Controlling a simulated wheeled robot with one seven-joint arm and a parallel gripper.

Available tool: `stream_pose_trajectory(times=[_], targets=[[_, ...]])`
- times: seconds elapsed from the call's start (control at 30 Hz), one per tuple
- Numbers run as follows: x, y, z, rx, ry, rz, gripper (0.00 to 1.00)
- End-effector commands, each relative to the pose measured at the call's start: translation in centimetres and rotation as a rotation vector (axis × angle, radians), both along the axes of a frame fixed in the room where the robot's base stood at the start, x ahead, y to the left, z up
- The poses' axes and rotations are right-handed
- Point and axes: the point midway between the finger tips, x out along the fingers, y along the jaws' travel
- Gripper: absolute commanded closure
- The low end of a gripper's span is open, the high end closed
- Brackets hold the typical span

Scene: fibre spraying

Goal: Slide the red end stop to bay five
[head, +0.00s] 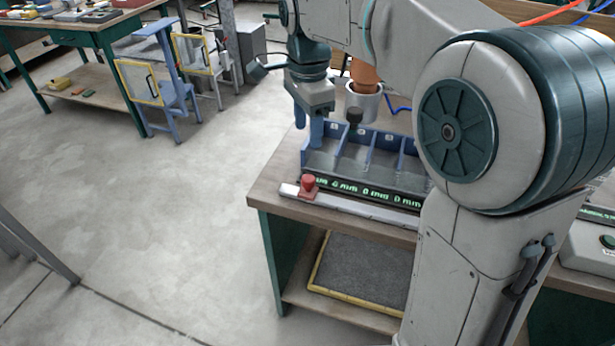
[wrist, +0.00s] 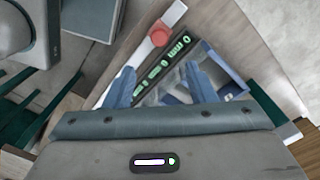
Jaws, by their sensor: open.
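The red end stop (head: 308,184) is a small block with a round knob. It sits at the left end of the pale rail (head: 360,207) along the table's front edge. It also shows near the top of the wrist view (wrist: 177,37). Behind the rail stands a blue bay tray (head: 337,164) with a dark strip of green "mm" readings (head: 372,194). My gripper (head: 307,129) points down above the left end of the tray, apart from the end stop, open and empty. Its two blue fingers also show in the wrist view (wrist: 160,86). My arm hides the tray's right bays; bay labels are too small to read.
The wooden worktable (head: 268,190) has a lower shelf with a yellow-edged grey mat (head: 360,265). A pale cup (head: 362,103) with an orange-brown cylinder stands behind the tray. A green-legged bench (head: 95,25) and blue frames stand farther back.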

Motion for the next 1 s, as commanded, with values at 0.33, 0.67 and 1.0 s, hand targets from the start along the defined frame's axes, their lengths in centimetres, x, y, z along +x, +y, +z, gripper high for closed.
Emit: stream_pose_trajectory(times=[0.33,0.67,1.0], targets=[[-0.1,0.0,-6.5,-0.002,0.005,0.001,0.50],[-0.1,0.0,-12.1,-0.001,0.002,0.002,0.50],[-0.1,0.0,-13.3,-0.001,0.000,0.002,0.50]])
